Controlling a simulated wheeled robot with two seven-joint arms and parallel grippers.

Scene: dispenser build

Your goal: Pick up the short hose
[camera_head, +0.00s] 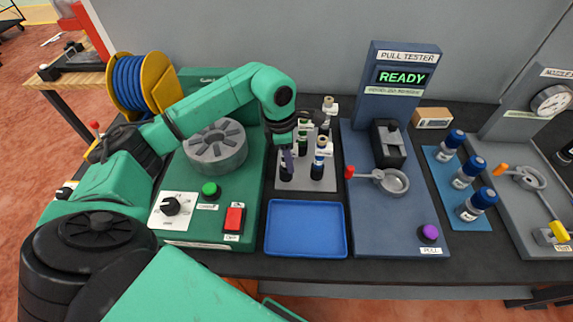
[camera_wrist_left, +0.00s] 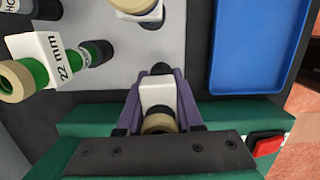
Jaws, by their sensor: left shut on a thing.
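My left gripper (camera_head: 287,160) is over the front left of the grey hose stand (camera_head: 300,182). In the left wrist view its purple fingers (camera_wrist_left: 158,105) are shut on a hose with a white tag and a tan end (camera_wrist_left: 158,122). The tag's writing cannot be read, so I cannot tell its size. In the head view the gripper mostly hides this hose, and I cannot tell whether it is clear of the stand. A blue hose (camera_head: 318,168) stands just right of it. A green hose tagged 22 mm (camera_wrist_left: 38,72) is nearby. My right gripper is not in view.
An empty blue tray (camera_head: 306,250) lies in front of the stand. The pull tester (camera_head: 400,75) reads READY at right, with a clamp and purple button. A green machine with a grey drum (camera_head: 216,150) is at left. Several blue-capped bottles (camera_head: 467,173) stand further right.

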